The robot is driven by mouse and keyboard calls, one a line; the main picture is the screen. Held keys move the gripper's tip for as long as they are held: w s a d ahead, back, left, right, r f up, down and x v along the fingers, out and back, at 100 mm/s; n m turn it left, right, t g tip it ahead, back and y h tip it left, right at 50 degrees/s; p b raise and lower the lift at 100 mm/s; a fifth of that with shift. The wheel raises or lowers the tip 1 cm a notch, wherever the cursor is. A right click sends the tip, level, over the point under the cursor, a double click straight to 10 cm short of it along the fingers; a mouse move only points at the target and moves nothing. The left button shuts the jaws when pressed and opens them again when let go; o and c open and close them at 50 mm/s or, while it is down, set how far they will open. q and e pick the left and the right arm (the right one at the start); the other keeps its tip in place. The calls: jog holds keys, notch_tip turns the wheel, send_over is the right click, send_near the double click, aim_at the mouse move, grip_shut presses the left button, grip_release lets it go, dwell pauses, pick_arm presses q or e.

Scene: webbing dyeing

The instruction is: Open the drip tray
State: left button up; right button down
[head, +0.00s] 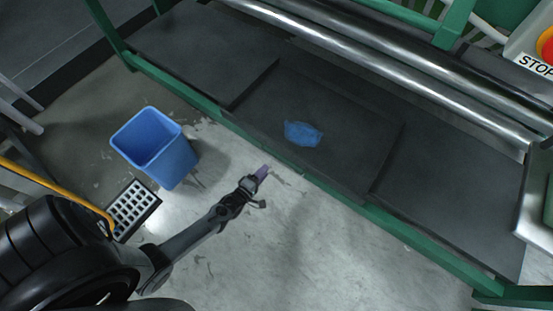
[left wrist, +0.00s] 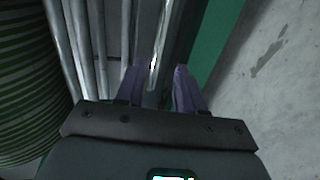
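The drip tray appears to be the dark flat middle panel (head: 345,150) under the rollers, inside the green machine frame. It sits between two similar dark panels, and a blue patch (head: 303,133) lies on it; I cannot tell whether this is dye or cloth. My left gripper (head: 263,172) is over the concrete floor, just in front of the frame's green lower rail and apart from the tray in the head view. In the left wrist view its purple fingers (left wrist: 158,80) are spread with nothing held between them. My right gripper is not in view.
A blue bin (head: 172,160) stands on the floor left of my left gripper. A floor grate (head: 133,209) lies near my arm. The green lower rail (head: 385,222) borders the panels, with metal rollers (head: 390,65) above. Bare floor (head: 310,240) is clear at front.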

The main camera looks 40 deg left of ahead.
aim_at(276, 158)
pick_arm(q)
jog(key=b+x, duration=0.4)
jog(key=x, duration=0.4)
jog(key=shift+w, duration=0.6)
jog(key=shift+r, duration=0.1)
grip_shut()
